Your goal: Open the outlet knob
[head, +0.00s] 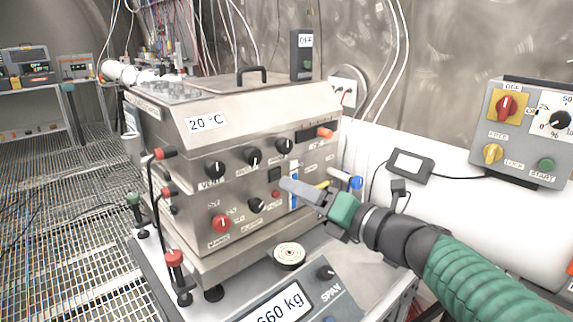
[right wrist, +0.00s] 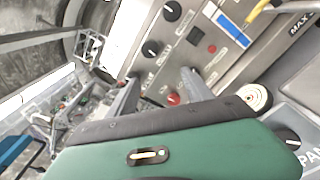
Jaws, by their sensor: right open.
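The steel unit's front panel (head: 240,190) carries several knobs; I cannot read which label says outlet. Black knobs (head: 214,169), (head: 252,157) and (head: 284,146) form its upper row. A black knob (head: 255,205) and a red knob (head: 221,224) sit lower. The right wrist view shows black knobs (right wrist: 172,11) and (right wrist: 150,48) and a red knob (right wrist: 173,99). My right gripper (head: 288,184) points left at the panel's right part. Its two fingers (right wrist: 158,95) are apart with nothing held. Whether they touch the panel is unclear. My left gripper is out of view.
A blue strip (head: 294,184) and a yellow handle (head: 321,184) are near my right fingers. A scale display (head: 280,307) and a round cream-topped piece (head: 289,254) lie below. Red-topped posts (head: 174,259) stand at left. A grey control box (head: 527,132) is at right.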

